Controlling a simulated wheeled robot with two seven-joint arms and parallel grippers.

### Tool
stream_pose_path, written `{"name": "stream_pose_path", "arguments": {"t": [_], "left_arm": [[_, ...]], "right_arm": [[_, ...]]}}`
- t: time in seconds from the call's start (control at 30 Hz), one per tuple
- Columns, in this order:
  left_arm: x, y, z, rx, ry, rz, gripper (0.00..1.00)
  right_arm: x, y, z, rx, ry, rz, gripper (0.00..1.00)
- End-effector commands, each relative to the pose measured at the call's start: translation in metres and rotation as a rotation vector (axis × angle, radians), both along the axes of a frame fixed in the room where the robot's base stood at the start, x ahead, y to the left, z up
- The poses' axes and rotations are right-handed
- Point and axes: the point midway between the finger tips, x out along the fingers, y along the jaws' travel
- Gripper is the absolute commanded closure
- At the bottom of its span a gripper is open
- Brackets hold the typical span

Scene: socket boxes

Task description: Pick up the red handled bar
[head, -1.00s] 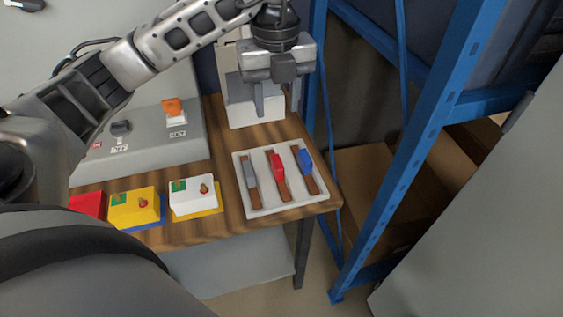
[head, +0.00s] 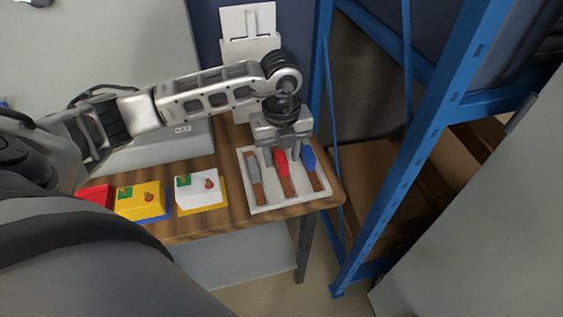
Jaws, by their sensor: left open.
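The red handled bar (head: 281,167) lies in the white tray (head: 290,206) on the wooden table, between two similar bars. Its red part is at the far end and its brown part at the near end. My left gripper (head: 283,158) points down over the far half of the tray, with its fingers on either side of the red part. It is open, and I cannot tell whether the fingers touch the bar. The far edge of the tray is partly hidden behind the gripper. My right gripper is not in view.
White (head: 198,189), yellow (head: 140,200) and red (head: 95,195) boxes stand left of the tray. A blue rack post (head: 413,150) rises to the right.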

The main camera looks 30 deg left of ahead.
Motion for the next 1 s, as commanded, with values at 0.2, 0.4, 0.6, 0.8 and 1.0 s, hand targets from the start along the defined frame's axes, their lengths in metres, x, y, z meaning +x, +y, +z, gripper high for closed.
{"name": "stream_pose_path", "arguments": {"t": [0.2,0.4,0.6,0.8,1.0], "left_arm": [[0.000,0.000,-0.004,0.000,-0.001,-0.001,0.56],[0.000,0.000,-0.003,0.000,-0.001,-0.001,0.95],[0.000,0.000,-0.003,-0.001,-0.002,-0.001,1.00],[0.001,0.000,-0.001,0.000,-0.003,-0.001,1.00],[0.002,0.000,0.017,-0.001,-0.007,-0.002,1.00]], "right_arm": [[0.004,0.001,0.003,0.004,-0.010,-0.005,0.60],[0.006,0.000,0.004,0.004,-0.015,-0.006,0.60],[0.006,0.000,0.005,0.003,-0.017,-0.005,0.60],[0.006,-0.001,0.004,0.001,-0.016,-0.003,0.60],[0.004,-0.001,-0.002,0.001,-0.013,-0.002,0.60]]}}
